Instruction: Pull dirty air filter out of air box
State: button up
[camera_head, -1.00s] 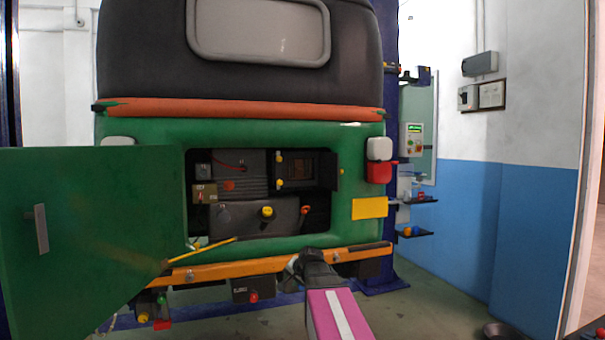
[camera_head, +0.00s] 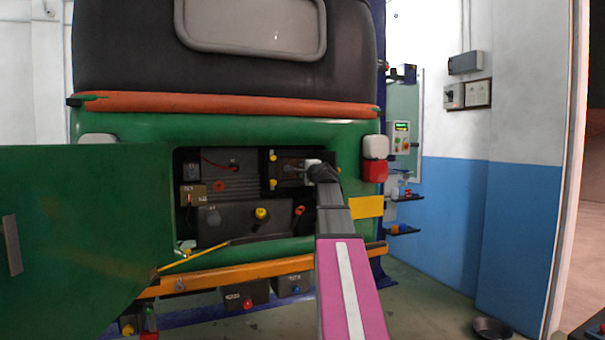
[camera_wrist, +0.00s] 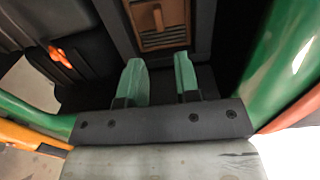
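The open green door (camera_head: 90,230) stands at the left of the bay. An orange bumper (camera_head: 215,267) crosses below it, and a thin yellow rod (camera_head: 195,255) slants above the bumper. An orange knob (camera_wrist: 60,56) lies left of my fingers. The floor at right is mostly clear.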

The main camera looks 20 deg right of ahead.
jog(key=w, duration=1)
jog(key=shift+a, duration=0.15)
jog(key=shift+c, duration=0.3)
grip_shut()
